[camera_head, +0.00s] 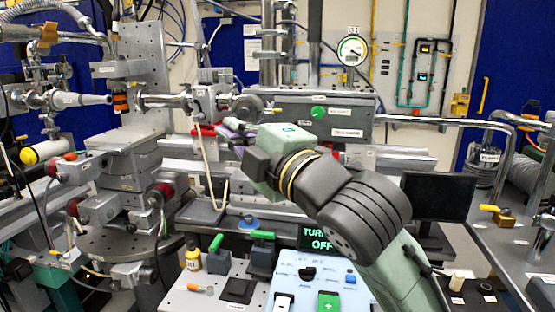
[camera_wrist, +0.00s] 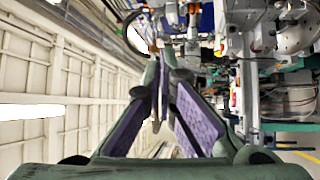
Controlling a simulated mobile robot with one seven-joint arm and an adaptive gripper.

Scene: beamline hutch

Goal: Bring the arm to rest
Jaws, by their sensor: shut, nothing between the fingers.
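My arm reaches up from the lower right in the head view and bends left over the bench. My gripper (camera_head: 230,130) points left and away, in front of the grey beamline equipment; its purple pads show only in part. I cannot tell from this view how far it is from the equipment behind it. In the wrist view my gripper (camera_wrist: 160,85) has its green fingers with purple pads drawn together toward the tips. It is shut with nothing held.
A dark monitor (camera_head: 438,196) stands to the right. A steel pipe (camera_head: 440,121) crosses at the right. A pale panelled surface (camera_wrist: 50,70) fills the wrist view's left.

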